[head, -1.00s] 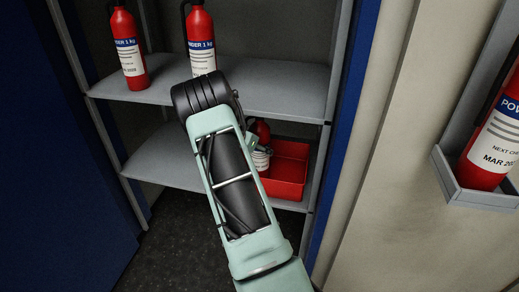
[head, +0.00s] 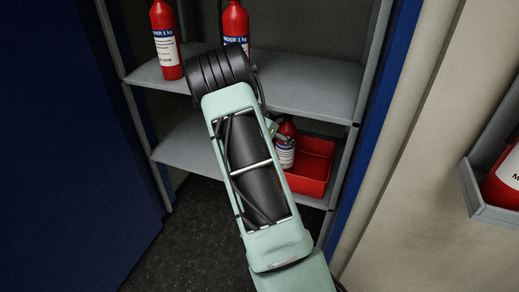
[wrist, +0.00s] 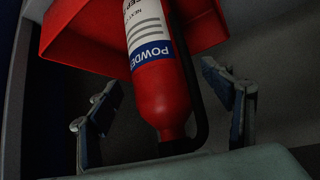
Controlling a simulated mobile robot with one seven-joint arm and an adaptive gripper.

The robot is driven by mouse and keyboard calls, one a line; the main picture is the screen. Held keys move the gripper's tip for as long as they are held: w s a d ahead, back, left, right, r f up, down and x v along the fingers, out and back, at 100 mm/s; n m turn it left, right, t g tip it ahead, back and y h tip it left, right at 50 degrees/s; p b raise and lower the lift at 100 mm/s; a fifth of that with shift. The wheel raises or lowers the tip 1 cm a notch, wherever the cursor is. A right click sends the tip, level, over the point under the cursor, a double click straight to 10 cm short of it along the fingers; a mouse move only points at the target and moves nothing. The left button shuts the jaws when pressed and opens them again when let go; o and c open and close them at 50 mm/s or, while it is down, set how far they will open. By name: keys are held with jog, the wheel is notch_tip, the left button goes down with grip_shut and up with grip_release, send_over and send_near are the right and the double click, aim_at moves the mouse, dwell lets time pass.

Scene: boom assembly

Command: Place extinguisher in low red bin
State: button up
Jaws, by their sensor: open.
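A red fire extinguisher (head: 287,150) with a white and blue label stands in the low red bin (head: 318,168) on the lower shelf, at the bin's left part. In the wrist view the extinguisher (wrist: 158,85) appears upside down, its base end by the red bin (wrist: 75,45). My gripper (wrist: 160,82) is open, with one finger on each side of the extinguisher and a visible gap on both sides. In the head view my arm hides most of the gripper and part of the extinguisher.
Two more extinguishers, a left one (head: 166,45) and a right one (head: 235,25), stand on the upper shelf (head: 310,92). Its front edge is close to my arm. A blue door (head: 60,150) is at left. A wall holder (head: 480,205) with an extinguisher is at right.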

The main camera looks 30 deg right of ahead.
jog(key=s+a, duration=0.3)
jog(key=a, duration=0.7)
jog(key=shift+s+a+f, duration=0.25)
jog(key=shift+s+a, duration=0.05)
jog(key=shift+a, duration=0.1)
